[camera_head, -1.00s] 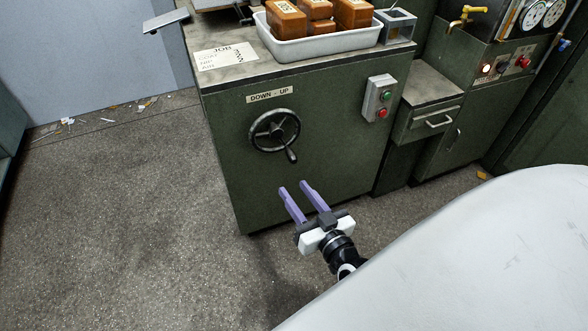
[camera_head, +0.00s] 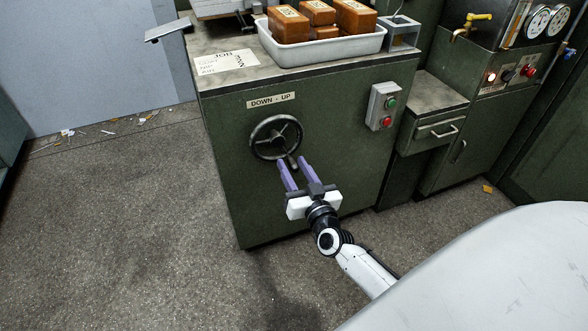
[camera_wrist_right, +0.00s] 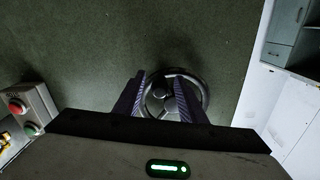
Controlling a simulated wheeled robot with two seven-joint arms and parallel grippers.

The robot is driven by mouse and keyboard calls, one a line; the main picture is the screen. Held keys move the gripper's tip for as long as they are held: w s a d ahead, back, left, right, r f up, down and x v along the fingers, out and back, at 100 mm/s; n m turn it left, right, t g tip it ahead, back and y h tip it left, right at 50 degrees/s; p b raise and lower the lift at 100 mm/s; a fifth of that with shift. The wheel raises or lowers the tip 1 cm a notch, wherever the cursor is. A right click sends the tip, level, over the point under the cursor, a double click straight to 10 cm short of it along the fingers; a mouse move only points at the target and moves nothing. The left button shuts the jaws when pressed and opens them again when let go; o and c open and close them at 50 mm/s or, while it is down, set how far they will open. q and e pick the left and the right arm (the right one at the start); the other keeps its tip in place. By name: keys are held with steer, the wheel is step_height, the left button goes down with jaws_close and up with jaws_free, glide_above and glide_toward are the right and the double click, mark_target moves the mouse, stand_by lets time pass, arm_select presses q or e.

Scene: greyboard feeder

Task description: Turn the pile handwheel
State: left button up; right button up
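The pile handwheel (camera_head: 276,137) is a dark spoked wheel on the green cabinet front, below a "DOWN - UP" label (camera_head: 271,100). Its crank handle (camera_head: 292,163) sticks out at the lower right of the rim. My right gripper (camera_head: 294,166) has purple fingers, spread apart, at the wheel's lower edge with the handle close to their tips. In the right wrist view the wheel (camera_wrist_right: 158,94) shows between and behind the open fingers (camera_wrist_right: 159,92). I cannot tell whether the fingers touch the handle. My left gripper is not in view.
A white tray (camera_head: 335,50) of brown blocks stands on the cabinet top. A switch box (camera_head: 383,106) with green and red buttons is on the cabinet front, right of the wheel. A drawer unit (camera_head: 432,125) stands further right.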

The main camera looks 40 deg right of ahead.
jaws_close()
